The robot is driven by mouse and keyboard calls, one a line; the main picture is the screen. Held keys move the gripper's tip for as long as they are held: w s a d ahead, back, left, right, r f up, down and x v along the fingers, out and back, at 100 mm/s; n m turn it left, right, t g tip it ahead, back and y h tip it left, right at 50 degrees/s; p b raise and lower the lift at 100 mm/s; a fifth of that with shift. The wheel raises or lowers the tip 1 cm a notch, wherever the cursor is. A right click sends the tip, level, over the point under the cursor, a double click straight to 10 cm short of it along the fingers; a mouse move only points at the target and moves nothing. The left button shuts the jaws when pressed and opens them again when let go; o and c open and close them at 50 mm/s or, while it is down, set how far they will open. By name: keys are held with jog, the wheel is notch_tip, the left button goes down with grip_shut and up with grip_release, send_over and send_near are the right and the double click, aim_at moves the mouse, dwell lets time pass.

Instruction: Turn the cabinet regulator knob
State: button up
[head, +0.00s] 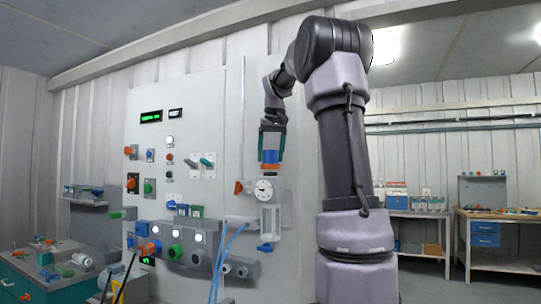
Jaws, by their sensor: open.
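A gauge unit with a round white dial (264,189) is mounted on the right part of the pale cabinet panel (215,120). A blue knob-like piece (270,156) with an orange band below it sits above the dial and looks like the regulator knob. My gripper (271,150) points down over this piece, with a finger on its left and right sides. The jaws are open; I cannot tell whether either finger touches the knob. The gripper partly hides the knob's top.
An orange handle (239,187) sticks out left of the dial, and a blue knob (265,247) sits below. Blue hoses (226,258) hang in front of the panel. A cluttered teal bench (60,290) stands at left, workbenches (500,235) at right.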

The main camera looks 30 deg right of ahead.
jog(key=shift+c, duration=0.4)
jog(key=c, duration=1)
jog(key=shift+m+h, duration=0.7)
jog(key=shift+m, duration=1.1)
jog(key=shift+c, duration=0.2)
jog(key=o, duration=1.1)
jog(key=shift+r, duration=0.1)
jog(key=v, duration=1)
jog(key=shift+w+r, duration=0.1)
jog(key=shift+r, duration=0.25)
